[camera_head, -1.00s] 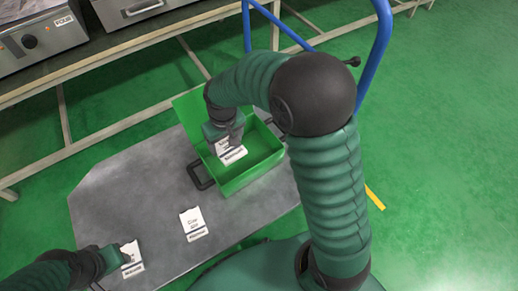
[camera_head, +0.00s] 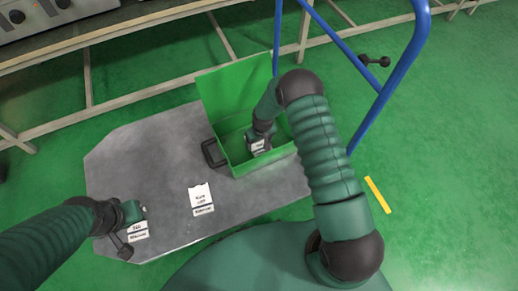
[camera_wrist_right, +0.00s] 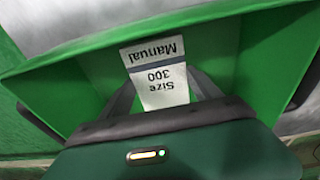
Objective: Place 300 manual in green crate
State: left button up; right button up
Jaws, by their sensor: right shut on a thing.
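The white manual, marked "Size 300 Manual" in the right wrist view (camera_wrist_right: 160,75), is between the fingers of my right gripper (camera_wrist_right: 163,98). In the head view, my right gripper (camera_head: 260,137) is inside the green crate's opening, shut on the manual (camera_head: 258,147). The green crate (camera_head: 240,167) stands on the grey platform with its lid raised at the back. The wrist view shows green crate walls around the manual; whether it touches the floor is unclear. My left gripper (camera_head: 141,212) is at another white manual (camera_head: 137,231) at the lower left; its fingers are too small to read.
A further white manual (camera_head: 201,199) lies on the grey platform (camera_head: 150,165) between the left gripper and the crate. A black handle (camera_head: 213,153) sits beside the crate. A blue rail (camera_head: 395,75) rises on the right. A bench with appliances (camera_head: 60,15) stands behind.

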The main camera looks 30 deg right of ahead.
aim_at(259, 145)
notch_tip(259, 145, down, 4)
jog(key=shift+f+b, duration=0.25)
jog(key=shift+b, duration=0.55)
jog(key=shift+r, duration=0.15)
jog(key=shift+c, duration=0.8)
jog(key=o, duration=1.6)
